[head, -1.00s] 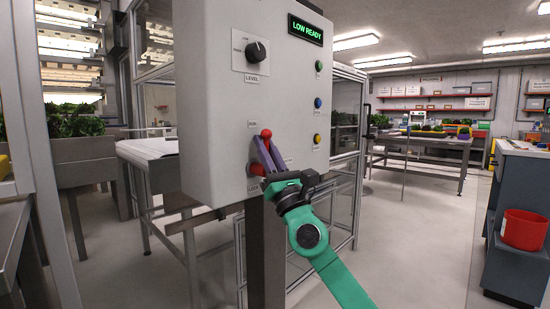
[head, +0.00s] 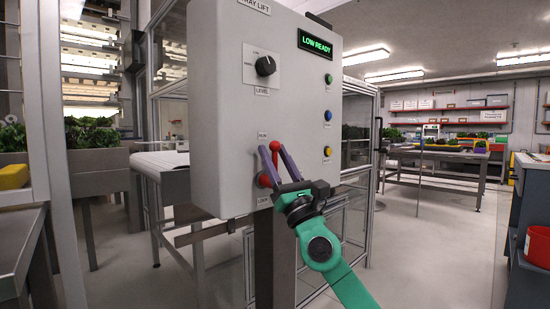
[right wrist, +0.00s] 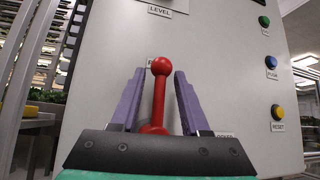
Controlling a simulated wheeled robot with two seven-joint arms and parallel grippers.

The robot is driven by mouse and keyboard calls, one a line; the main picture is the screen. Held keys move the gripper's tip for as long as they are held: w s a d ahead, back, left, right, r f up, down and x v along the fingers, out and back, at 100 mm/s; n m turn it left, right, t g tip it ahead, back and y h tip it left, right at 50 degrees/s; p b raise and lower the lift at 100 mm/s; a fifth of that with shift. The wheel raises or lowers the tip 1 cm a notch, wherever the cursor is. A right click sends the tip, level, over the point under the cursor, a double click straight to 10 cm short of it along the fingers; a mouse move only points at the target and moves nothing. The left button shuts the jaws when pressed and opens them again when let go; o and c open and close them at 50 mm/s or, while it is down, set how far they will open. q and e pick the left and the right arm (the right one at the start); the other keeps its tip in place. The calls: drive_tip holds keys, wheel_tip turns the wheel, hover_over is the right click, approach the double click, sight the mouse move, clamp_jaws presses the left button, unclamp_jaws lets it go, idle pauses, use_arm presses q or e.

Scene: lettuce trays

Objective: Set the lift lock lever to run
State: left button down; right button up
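The lift lock lever (head: 275,146) is a red stick with a ball knob on the grey control box. Its red base (head: 264,180) sits between the RUN label (head: 262,136) above and the LOCK label (head: 263,199) below. The lever points up toward RUN. My right gripper (head: 275,156) has its two purple fingers spread around the lever. In the right wrist view the lever (right wrist: 159,98) stands upright between the fingers, with a gap on each side. The knob partly covers the upper label there. My left gripper is not in view.
The grey box (head: 225,110) also carries a black level knob (head: 265,66), a LOW READY display (head: 315,44), and green (head: 328,79), blue (head: 327,115) and yellow (head: 327,151) buttons. A framed enclosure stands behind it. Floor to the right (head: 430,250) is clear.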

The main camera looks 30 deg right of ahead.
drive_tip(key=shift+f, duration=0.1)
drive_tip(key=b+v, duration=0.1)
drive_tip(key=v, duration=0.3)
drive_tip(key=shift+f, duration=0.3)
drive_tip(key=b, duration=0.4)
approach(276, 163)
drive_tip(key=v, duration=0.3)
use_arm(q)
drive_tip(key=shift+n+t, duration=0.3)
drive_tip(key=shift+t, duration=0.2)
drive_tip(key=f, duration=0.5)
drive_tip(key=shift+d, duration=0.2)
use_arm(e)
drive_tip(key=shift+s+d, duration=0.1)
drive_tip(key=shift+s, duration=0.1)
